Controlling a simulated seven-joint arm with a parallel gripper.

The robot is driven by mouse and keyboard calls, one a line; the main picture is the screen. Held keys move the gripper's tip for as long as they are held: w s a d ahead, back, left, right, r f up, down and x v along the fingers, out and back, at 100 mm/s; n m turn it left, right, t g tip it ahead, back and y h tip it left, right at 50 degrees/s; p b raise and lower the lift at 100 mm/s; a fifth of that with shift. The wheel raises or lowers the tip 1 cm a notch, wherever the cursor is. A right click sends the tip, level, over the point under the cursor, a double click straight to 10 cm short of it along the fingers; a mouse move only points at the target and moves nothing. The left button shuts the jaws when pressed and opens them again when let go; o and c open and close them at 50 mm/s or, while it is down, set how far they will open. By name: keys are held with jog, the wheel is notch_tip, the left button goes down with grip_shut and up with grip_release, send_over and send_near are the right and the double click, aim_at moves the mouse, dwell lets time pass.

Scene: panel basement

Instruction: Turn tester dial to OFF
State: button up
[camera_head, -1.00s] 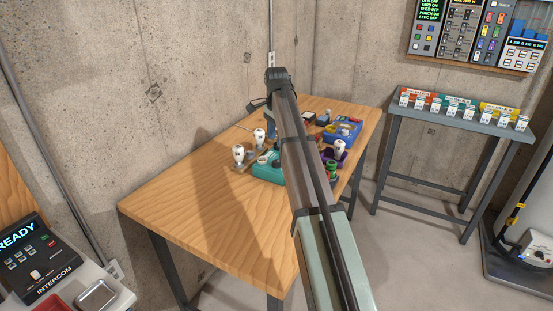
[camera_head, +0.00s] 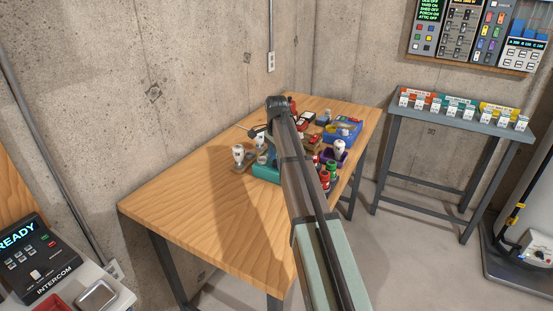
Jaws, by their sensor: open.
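No tester dial can be made out clearly. The wooden workbench (camera_head: 185,195) carries a cluster of small items, partly covered by my arm, and the tester may be among them. Small red and dark items (camera_head: 306,121) show behind my arm, too small to identify.
A teal container (camera_head: 266,172), white-topped items (camera_head: 238,153), a blue bin (camera_head: 343,131) and red and green cylinders (camera_head: 324,179) crowd the bench. Its front-left is clear. A concrete wall (camera_head: 200,70) stands behind. An intercom (camera_head: 36,262) is at left, a grey side table (camera_head: 455,121) at right.

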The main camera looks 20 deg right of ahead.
jog(key=c, duration=1)
jog(key=shift+c, duration=0.2)
jog(key=n, duration=1.4)
jog(key=shift+n, duration=1.9)
